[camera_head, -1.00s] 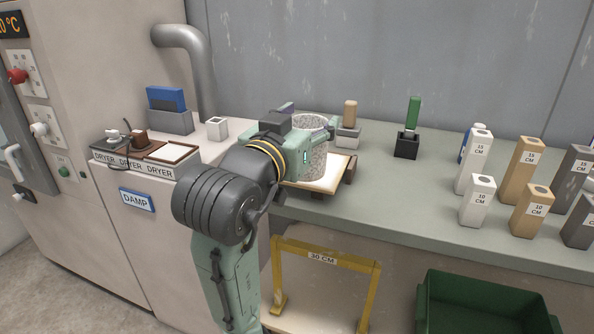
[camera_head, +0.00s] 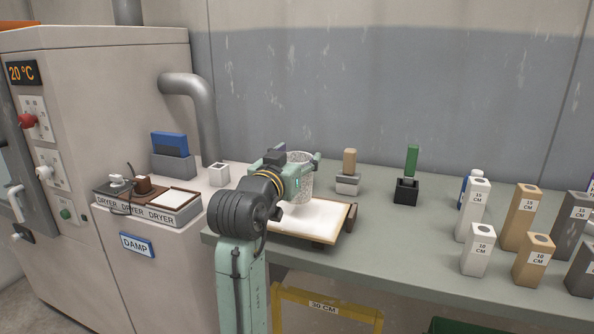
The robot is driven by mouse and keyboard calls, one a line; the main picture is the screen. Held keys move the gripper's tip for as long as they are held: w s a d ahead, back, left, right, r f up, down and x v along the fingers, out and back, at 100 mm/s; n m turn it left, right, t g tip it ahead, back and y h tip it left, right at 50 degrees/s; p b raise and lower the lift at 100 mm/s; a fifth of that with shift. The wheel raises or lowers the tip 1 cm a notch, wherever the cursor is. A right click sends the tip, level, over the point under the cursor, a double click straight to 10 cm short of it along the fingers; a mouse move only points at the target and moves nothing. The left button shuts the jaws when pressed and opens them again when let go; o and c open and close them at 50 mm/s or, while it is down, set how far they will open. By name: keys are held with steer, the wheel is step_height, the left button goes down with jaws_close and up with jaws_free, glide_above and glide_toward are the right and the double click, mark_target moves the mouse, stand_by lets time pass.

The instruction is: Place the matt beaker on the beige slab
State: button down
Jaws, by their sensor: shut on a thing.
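The matt beaker (camera_head: 300,178) is a speckled grey-white open cylinder, upright in my gripper (camera_head: 300,172). My gripper is shut on it from the left; the gripper body hides part of the beaker and the fingertips are hard to make out. A pale cream slab with tan wooden edges (camera_head: 318,220) lies on the bench, and it best fits the beige slab. The beaker's lower end overlaps the slab's back left part in the picture. I cannot tell whether it touches the slab or hangs just above it.
Small holders with a tan block (camera_head: 349,161) and a green block (camera_head: 411,160) stand behind the slab. Several labelled posts (camera_head: 473,210) stand at the right. The bench (camera_head: 395,235) is clear between slab and posts.

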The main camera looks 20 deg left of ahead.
steer(key=shift+w+f, duration=0.15)
steer(key=shift+f, duration=0.75)
steer(key=shift+w+f, duration=0.1)
steer(key=shift+f, duration=0.75)
steer(key=shift+f, duration=0.15)
steer(key=c, duration=0.6)
jaws_free()
steer(key=shift+o, duration=0.2)
